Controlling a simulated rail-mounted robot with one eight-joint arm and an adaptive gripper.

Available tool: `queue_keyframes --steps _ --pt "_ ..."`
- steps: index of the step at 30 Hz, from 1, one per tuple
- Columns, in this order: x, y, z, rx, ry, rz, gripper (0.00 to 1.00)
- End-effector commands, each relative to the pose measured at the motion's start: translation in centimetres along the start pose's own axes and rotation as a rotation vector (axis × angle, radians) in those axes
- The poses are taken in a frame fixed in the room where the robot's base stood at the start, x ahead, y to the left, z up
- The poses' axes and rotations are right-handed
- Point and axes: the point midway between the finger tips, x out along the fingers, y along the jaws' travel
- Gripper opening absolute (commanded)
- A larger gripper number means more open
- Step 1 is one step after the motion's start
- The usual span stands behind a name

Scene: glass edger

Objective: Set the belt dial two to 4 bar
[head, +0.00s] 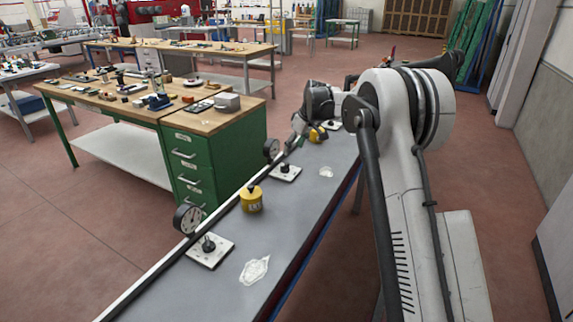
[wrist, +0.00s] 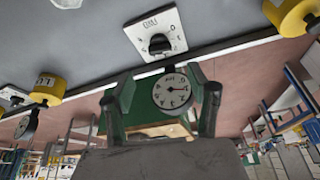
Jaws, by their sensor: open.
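A white dial plate (wrist: 172,19) with a black knob (wrist: 159,44) lies on the grey belt surface in the wrist view, with its print upside down. It appears to be the middle dial (head: 285,172) of the head view. The knob's setting is too small to read. Its round gauge (wrist: 172,92) shows between my fingers, farther off. A nearer dial (head: 209,250) with its own gauge (head: 187,218) stands toward the front. My gripper (wrist: 160,80) is open and empty, apart from the knob. In the head view my arm's end hangs over the far part of the belt.
Pale patches (head: 254,269) mark the belt. A green drawer cabinet (head: 215,160) and workbench stand at the left. Red floor lies open around.

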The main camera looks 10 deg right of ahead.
Motion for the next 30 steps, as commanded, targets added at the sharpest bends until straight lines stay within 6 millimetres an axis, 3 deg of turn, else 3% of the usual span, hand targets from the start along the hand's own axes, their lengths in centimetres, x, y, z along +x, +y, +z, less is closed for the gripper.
queue_keyframes --steps 9,15,21,30 --pt "6.0 -0.1 -0.1 -0.001 0.000 0.000 0.54" --pt "8.7 0.0 0.0 0.000 0.000 0.000 0.54" --pt "9.9 0.0 0.0 0.000 0.000 0.000 0.54" --pt "10.1 -0.1 0.0 0.000 0.000 0.000 0.53"
